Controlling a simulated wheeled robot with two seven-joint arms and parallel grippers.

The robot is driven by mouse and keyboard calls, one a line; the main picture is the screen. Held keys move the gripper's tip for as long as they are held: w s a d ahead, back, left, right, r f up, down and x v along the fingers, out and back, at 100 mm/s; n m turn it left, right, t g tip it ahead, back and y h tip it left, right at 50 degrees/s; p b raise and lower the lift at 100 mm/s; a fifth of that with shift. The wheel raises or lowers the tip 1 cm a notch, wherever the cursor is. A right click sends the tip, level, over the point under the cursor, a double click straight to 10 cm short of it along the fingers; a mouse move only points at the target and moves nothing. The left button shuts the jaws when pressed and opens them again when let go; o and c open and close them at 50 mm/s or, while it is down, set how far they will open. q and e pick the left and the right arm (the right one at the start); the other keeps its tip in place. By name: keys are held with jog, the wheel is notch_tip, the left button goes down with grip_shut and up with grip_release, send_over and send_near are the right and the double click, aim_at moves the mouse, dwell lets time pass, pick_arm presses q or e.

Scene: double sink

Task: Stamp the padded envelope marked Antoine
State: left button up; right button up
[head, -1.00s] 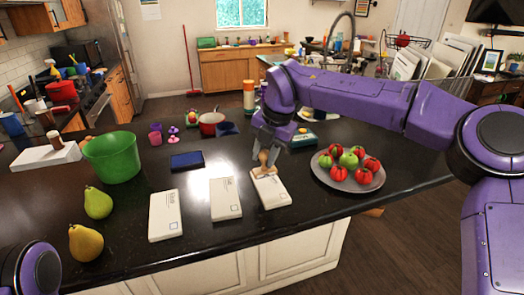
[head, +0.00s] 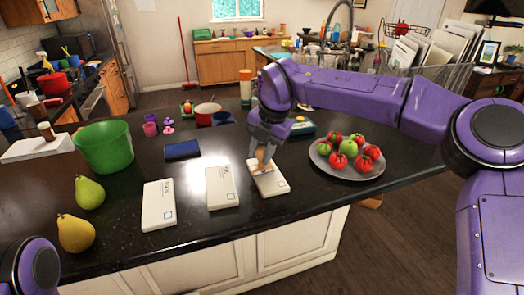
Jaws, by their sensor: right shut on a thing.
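Three white padded envelopes lie in a row on the dark counter: a left one (head: 159,206), a middle one (head: 221,188) and a right one (head: 270,183). Each has dark writing and a small square outline; the names are too small to read surely. My right gripper (head: 263,152) is shut on a wooden-handled stamp (head: 262,164), held upright over the upper left part of the right envelope. The stamp's base looks at or just above the envelope; I cannot tell if they touch. A dark blue ink pad (head: 182,150) lies behind the envelopes. My left gripper is out of view.
A plate (head: 322,163) of red and green fruit stands to the right of the envelopes. A green bucket (head: 104,147) and two pears (head: 76,234) are at the left. A red pot (head: 207,113) and small cups stand behind.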

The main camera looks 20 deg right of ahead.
jog(key=shift+f+b, duration=0.5)
jog(key=shift+f, duration=0.1)
dwell(1.1)
jog(key=shift+r, duration=0.15)
jog(key=p+v, duration=0.1)
jog(key=v, duration=0.1)
jog(key=p+v, duration=0.2)
jog(key=w+a+p+v, duration=0.1)
jog(key=p+v, duration=0.1)
jog(key=shift+r, duration=0.55)
